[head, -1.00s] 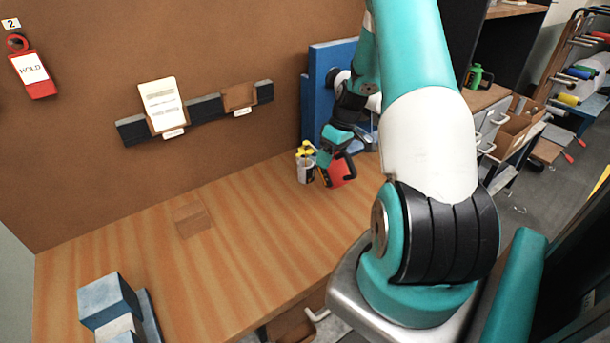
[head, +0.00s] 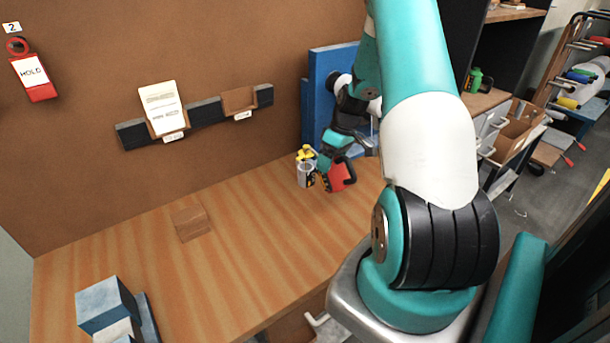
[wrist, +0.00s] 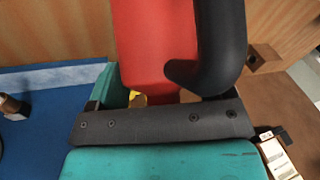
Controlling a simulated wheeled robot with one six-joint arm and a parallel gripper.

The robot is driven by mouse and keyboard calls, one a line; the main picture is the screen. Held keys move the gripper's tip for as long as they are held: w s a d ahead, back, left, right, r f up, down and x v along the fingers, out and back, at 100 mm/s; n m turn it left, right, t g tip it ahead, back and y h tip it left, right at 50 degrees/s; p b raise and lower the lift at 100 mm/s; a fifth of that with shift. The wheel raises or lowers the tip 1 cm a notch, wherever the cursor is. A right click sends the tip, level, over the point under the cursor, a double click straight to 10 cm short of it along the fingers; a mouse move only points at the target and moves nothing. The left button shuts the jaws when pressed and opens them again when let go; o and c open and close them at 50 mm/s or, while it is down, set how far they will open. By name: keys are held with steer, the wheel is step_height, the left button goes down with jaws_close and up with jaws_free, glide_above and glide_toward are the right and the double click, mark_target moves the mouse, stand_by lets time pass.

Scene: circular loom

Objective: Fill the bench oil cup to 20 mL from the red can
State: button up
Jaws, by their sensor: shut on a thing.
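The red can (head: 341,176) with its black handle is at the back right of the bench in the head view. It also fills the top middle of the wrist view (wrist: 155,45), with its black handle on the right. My gripper (head: 324,174) is shut on the can; its fingertips are mostly hidden. The oil cup (head: 306,175), small and greyish, is just left of the can, below a yellow-topped part (head: 306,152). Whether can and cup touch, and the oil level, cannot be made out.
A blue panel (head: 318,85) stands behind my gripper. A card rail (head: 205,115) is on the back wall. The middle of the bench is clear.

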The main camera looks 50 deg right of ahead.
mark_target(334, 177)
steer(key=f+t+b, duration=0.1)
steer(key=b, duration=0.1)
steer(key=f+b, duration=0.1)
steer(key=b, duration=0.1)
steer(key=shift+s+f+t, duration=0.2)
steer(key=shift+f+t, duration=0.2)
steer(key=shift+a+f+n+t+b, duration=0.1)
steer(key=shift+f+n+t+b, duration=0.2)
steer(key=shift+t+b, duration=0.55)
steer(key=f+b, duration=0.1)
steer(key=b, duration=0.3)
steer(key=shift+f+t+h, duration=0.25)
steer(key=shift+f+h, duration=0.05)
steer(key=shift+f, duration=0.1)
steer(key=f+t+b, duration=0.1)
steer(key=b, duration=0.2)
steer(key=shift+f, duration=0.2)
steer(key=shift+w+f+t+b, duration=0.1)
steer(key=shift+f+t+b, duration=0.15)
steer(key=shift+t+b, duration=0.65)
steer(key=shift+r, duration=0.35)
steer(key=s+a+r, duration=0.1)
steer(key=s+a+r+p, duration=0.1)
steer(key=r, duration=0.1)
steer(key=s+a+r+p, duration=0.1)
steer(key=shift+s+a+r, duration=0.1)
steer(key=shift+s+r, duration=0.25)
steer(key=shift+r, duration=0.05)
